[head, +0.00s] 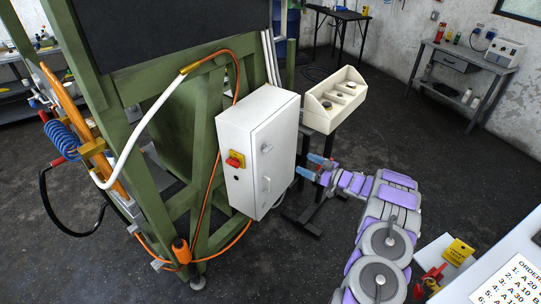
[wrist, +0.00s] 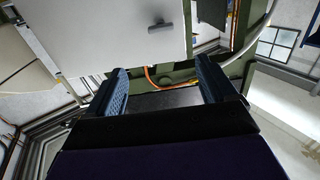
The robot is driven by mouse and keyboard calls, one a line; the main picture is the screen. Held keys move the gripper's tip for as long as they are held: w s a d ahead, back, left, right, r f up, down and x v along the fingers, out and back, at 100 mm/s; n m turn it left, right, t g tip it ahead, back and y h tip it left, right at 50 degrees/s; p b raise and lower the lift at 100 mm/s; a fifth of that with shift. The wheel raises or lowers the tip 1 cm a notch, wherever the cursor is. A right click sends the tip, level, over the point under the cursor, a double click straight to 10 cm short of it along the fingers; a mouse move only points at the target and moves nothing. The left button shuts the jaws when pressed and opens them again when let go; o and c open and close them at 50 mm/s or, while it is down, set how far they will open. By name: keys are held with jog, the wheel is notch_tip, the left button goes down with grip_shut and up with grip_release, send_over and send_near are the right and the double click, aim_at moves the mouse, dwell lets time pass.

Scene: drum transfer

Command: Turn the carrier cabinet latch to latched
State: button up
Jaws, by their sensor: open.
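The white carrier cabinet (head: 240,150) is mounted on the green frame, and its door looks shut. A small grey latch (head: 266,148) sits on the upper part of the door. Its turn position is too small to read for sure. A slim handle (head: 266,185) is below it. My gripper (head: 313,167) is open and empty, to the right of the cabinet and apart from it. In the wrist view my gripper (wrist: 161,75) shows two spread blue fingers. The cabinet (wrist: 95,30) fills the upper left there, with the latch (wrist: 161,25) beyond the fingers.
A red and yellow switch (head: 235,159) is on the cabinet's side face. An orange cable (head: 212,170) runs along the green frame (head: 150,200). A cream compartment bin (head: 335,100) stands behind my gripper. A white surface with an order sheet (head: 510,285) is at lower right.

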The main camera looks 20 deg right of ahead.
aim_at(271, 149)
jog(key=b+x, duration=0.1)
jog(key=x, duration=1.4)
jog(key=shift+w+a+f+b, duration=0.15)
jog(key=shift+a+b, duration=0.1)
jog(key=shift+b, duration=0.15)
jog(key=shift+x, duration=0.8)
jog(key=c, duration=1.1)
